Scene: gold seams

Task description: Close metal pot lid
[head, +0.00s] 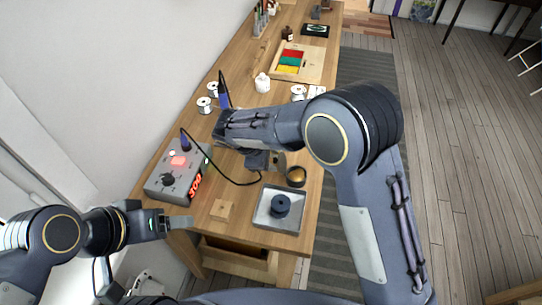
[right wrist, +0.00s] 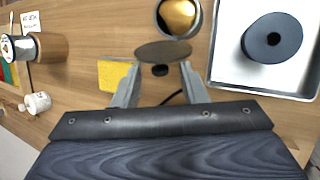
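The small metal pot (right wrist: 178,16) stands on the wooden bench with gold-coloured contents showing inside; it also shows in the head view (head: 296,177). Its dark round lid (right wrist: 163,51) is off the pot's opening, at the edge nearest my right gripper, with a dark knob (right wrist: 160,70) facing the gripper. My right gripper (right wrist: 160,68) is open, with one finger on each side of the knob and visible gaps to it. In the head view, my right arm partly hides that gripper. My left gripper (head: 180,222) is at the bench's near left edge, away from the pot; its opening is unclear.
A metal tray (head: 262,222) holding a dark spool (head: 281,205) lies close to the pot. A soldering station (head: 177,178) with a cable stands left, near a wooden block (head: 222,210). A yellow pad (right wrist: 113,75) lies beside the right gripper's left finger. A white bottle (head: 262,83) stands farther back.

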